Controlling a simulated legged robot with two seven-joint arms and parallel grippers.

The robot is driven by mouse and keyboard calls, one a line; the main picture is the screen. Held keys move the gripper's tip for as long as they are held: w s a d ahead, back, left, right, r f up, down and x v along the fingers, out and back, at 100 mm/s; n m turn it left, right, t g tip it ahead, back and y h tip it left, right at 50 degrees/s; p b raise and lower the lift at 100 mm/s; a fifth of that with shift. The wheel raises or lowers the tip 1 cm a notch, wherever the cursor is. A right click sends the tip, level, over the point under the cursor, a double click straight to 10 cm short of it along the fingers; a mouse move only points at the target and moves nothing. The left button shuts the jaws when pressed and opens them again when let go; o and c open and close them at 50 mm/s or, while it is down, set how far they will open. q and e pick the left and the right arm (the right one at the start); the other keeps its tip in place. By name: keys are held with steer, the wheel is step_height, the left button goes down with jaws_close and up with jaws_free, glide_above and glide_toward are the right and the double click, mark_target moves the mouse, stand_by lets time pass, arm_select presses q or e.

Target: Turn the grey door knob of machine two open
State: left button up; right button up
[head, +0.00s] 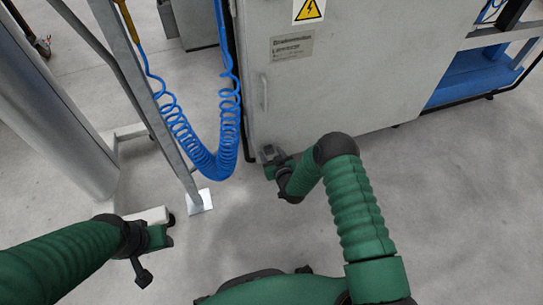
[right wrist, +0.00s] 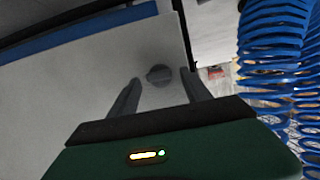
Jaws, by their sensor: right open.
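The grey door knob (right wrist: 159,75) is a small round knob with a raised bar across it, on the pale grey machine door (right wrist: 75,85). In the right wrist view it lies between and just beyond the two dark fingers of my right gripper (right wrist: 160,92), which is open and appears apart from it. In the head view my right gripper (head: 271,154) is at the lower left part of the machine front (head: 350,75) and hides the knob. My left gripper (head: 163,237) hangs low at the left, away from the machine; its fingers do not show clearly.
A coiled blue hose (head: 205,155) hangs just left of the machine; it also shows at the right of the right wrist view (right wrist: 272,60). A grey metal post (head: 150,100) and a thick column (head: 50,110) stand left. The floor at the right is clear.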

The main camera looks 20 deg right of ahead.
jaws_close()
